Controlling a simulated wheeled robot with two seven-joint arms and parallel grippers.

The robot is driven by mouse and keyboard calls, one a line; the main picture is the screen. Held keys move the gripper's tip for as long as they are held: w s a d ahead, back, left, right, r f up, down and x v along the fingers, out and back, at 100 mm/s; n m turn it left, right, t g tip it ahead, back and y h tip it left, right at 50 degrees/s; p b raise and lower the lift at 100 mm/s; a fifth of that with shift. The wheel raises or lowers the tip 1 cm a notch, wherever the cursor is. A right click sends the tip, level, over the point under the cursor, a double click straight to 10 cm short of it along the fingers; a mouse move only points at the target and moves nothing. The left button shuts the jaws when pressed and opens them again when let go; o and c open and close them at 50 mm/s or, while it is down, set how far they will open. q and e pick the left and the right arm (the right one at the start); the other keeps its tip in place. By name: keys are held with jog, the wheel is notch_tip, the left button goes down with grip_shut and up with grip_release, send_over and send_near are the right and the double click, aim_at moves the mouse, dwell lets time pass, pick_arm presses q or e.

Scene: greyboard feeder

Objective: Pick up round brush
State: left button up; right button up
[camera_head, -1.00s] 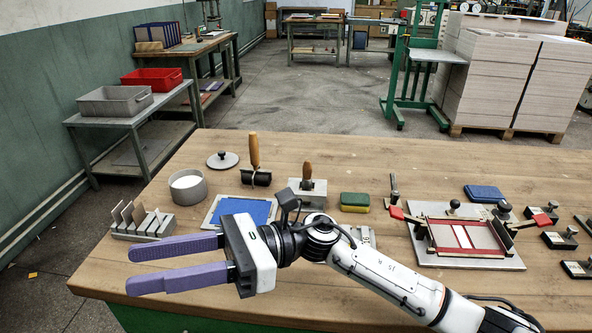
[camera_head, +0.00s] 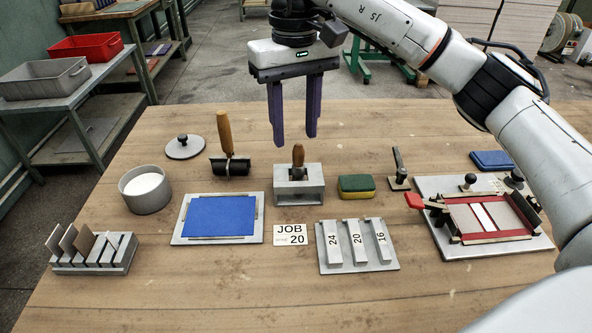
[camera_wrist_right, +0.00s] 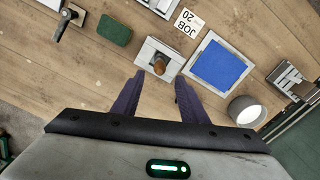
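A brush with a brown wooden handle (camera_head: 298,157) stands upright in a grey metal block holder (camera_head: 311,190); its lower end is hidden inside the holder. In the right wrist view the handle (camera_wrist_right: 160,62) shows from above in the holder (camera_wrist_right: 148,49), just beyond the fingertips. My right gripper (camera_head: 295,139) has purple fingers that point down, apart, with nothing between them. It hangs above and behind the brush. In the right wrist view the same gripper (camera_wrist_right: 158,79) is also open and empty. My left gripper is not in view.
A roller with a wooden handle (camera_head: 227,140) and a round lid (camera_head: 184,147) stand left of the holder. A green-yellow sponge (camera_head: 356,186) is close on its right. A blue pad (camera_head: 220,216), white-filled pot (camera_head: 145,190) and numbered bars (camera_head: 356,243) lie around. The front tabletop is clear.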

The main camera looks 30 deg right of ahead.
aim_at(299, 145)
jog(key=f, duration=0.4)
jog(key=s+f, duration=0.1)
jog(key=f, duration=0.1)
jog(key=shift+d, duration=0.15)
jog(key=shift+f, duration=0.4)
grip_shut()
